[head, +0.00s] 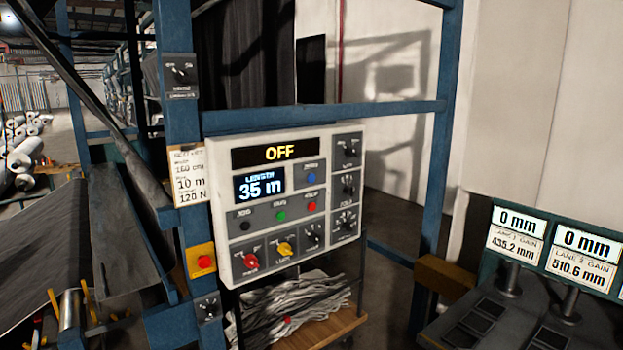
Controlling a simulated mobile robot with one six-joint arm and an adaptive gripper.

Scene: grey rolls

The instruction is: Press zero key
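A white control panel (222,240) hangs on the blue frame in the middle of the head view. Its top display (281,152) reads "OFF" and the length screen (260,187) reads "35 m". A blue button (311,180) sits right of the length screen; its label is too small to read surely, so I cannot confirm it is the zero key. Below are a dark button (245,226), a green button (281,216) and a red button (311,207). Nothing covers the panel. My gripper is not in view.
A red button on a yellow box (201,262) is left of the panel. Blue posts (437,160) and a crossbar frame it. A cart with grey cloth (290,303) stands below. Two lane gauges reading "0 mm" (515,222) are at right. Grey rolls (22,155) lie far left.

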